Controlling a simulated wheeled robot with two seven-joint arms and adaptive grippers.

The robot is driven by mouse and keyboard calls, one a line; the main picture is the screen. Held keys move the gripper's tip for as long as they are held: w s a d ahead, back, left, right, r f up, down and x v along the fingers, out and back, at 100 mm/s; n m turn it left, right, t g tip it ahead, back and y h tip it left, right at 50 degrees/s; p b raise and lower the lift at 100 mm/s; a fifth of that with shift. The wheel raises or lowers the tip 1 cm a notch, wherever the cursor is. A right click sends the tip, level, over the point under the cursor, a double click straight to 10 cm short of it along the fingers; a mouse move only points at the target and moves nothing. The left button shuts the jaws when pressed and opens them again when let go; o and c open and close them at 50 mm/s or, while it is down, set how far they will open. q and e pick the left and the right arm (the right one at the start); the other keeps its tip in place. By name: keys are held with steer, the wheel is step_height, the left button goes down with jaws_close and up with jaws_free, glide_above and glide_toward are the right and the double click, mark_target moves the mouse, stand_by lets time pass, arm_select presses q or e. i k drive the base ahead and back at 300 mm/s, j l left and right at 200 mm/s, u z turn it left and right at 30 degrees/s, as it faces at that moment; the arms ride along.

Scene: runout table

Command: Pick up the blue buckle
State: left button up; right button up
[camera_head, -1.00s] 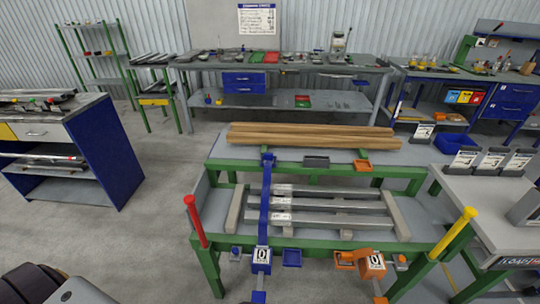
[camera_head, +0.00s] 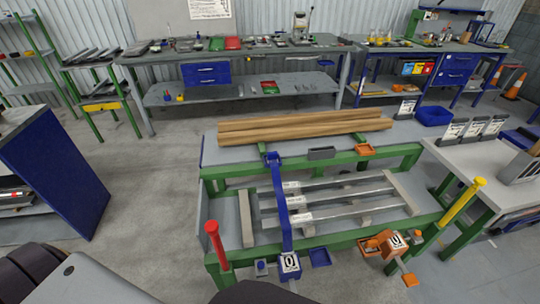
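The blue buckle (camera_head: 290,264), with a white label, hangs at the front rail of the green-framed runout table (camera_head: 350,239). A blue strap (camera_head: 282,205) runs from it back across the table to a blue fitting (camera_head: 273,158) at the rear rail. An orange buckle (camera_head: 394,242) with a similar label sits to its right on the same rail.
Grey bars (camera_head: 345,205) lie on the table and wooden beams (camera_head: 300,126) behind them. A red post (camera_head: 215,244) and a yellow post (camera_head: 463,201) stand at its front corners. A blue cabinet (camera_head: 60,180) stands left, with clear floor between. A grey side table (camera_head: 475,170) stands right.

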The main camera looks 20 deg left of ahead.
mark_target(272, 154)
steer(key=j+z, duration=0.2)
steer(key=j, duration=0.3)
steer(key=k+j+z, duration=0.15)
steer(key=j, duration=0.3)
steer(key=j+z, duration=0.2)
steer(key=j, duration=0.25)
steer(key=k, duration=0.05)
